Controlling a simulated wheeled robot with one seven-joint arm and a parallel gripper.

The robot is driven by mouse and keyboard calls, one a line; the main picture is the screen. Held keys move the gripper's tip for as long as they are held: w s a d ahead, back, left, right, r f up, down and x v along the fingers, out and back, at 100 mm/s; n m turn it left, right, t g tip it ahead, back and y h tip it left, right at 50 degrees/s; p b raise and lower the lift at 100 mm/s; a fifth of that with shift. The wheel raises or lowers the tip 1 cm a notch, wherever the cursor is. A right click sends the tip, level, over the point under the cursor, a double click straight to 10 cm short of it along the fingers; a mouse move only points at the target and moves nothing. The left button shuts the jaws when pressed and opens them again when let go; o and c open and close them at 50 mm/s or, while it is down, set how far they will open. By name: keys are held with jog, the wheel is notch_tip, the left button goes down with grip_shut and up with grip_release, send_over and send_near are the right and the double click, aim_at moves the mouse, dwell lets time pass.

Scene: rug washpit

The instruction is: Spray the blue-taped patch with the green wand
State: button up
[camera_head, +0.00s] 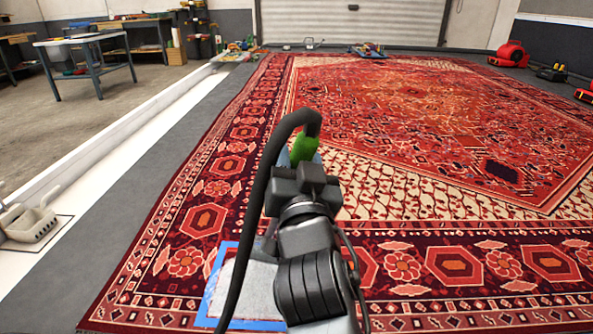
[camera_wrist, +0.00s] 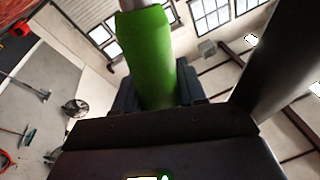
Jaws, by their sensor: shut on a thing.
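The green wand (camera_head: 304,148) is in my gripper (camera_head: 303,172), which is shut on it and held up above the rug. A black hose curves from the wand's top and hangs down on the left of my arm. The wrist view shows the green wand (camera_wrist: 150,60) between the jaws of my gripper (camera_wrist: 160,95). The blue-taped patch (camera_head: 222,262) lies on the rug's near left part, a pale area framed in blue tape. My arm and the hose hide part of it. The wand's tip and any spray cannot be made out.
The red patterned rug (camera_head: 400,110) covers most of the floor. A pale basket (camera_head: 30,222) sits at the left edge. A worktable (camera_head: 85,50) stands at the back left. Red blowers (camera_head: 510,54) stand at the back right. A shutter door (camera_head: 350,20) closes the back.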

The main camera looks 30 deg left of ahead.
jog(key=w+d+f+b+x, duration=0.1)
jog(key=f+b+x, duration=0.2)
jog(key=b+x, duration=0.5)
jog(key=shift+w+d+x, duration=0.2)
jog(key=shift+d+x, duration=0.05)
jog(key=shift+x, duration=3.75)
